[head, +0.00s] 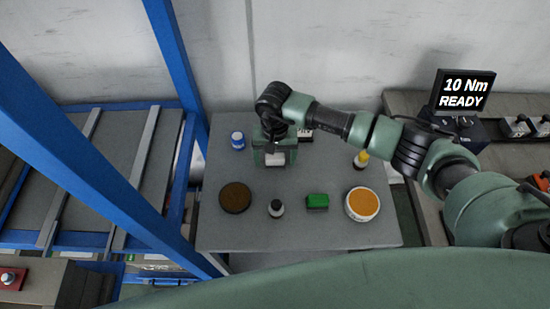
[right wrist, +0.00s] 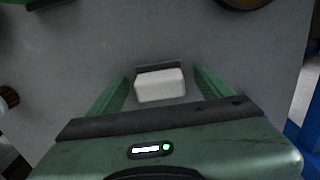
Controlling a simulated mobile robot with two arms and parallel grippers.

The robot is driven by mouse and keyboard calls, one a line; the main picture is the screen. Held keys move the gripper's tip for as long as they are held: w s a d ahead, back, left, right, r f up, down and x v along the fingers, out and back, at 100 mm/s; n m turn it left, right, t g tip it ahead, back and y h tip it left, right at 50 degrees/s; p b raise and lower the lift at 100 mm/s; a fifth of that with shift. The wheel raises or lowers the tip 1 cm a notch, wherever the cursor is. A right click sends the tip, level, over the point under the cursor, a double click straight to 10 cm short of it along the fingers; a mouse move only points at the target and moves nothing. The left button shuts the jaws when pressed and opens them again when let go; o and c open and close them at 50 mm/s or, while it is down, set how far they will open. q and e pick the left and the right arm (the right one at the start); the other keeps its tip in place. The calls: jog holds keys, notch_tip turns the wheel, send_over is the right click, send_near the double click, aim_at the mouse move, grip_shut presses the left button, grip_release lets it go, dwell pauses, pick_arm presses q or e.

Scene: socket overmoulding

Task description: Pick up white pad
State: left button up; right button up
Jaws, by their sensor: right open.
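The white pad (right wrist: 160,86) is a small pale block with a dark strip along its far side. It sits on the grey table between the two fingers of my right gripper (right wrist: 158,88), which is open around it in the right wrist view. In the head view the right gripper (head: 274,157) points down over the back middle of the table, with the white pad (head: 275,159) partly visible between the fingers. My left gripper is not in view.
On the grey table (head: 300,236) stand a brown disc (head: 235,197), a dark bottle (head: 276,208), a green block (head: 317,201), an orange-topped round tin (head: 362,204), a yellow-topped bottle (head: 361,159) and a blue jar (head: 238,140). Blue frame posts (head: 176,60) rise at left.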

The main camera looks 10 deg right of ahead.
aim_at(275, 156)
jog(key=c, duration=1.3)
jog(key=shift+c, duration=0.8)
jog(key=shift+r, duration=0.1)
notch_tip(275, 156, up, 20)
jog(key=b, duration=0.3)
jog(key=shift+b, duration=0.4)
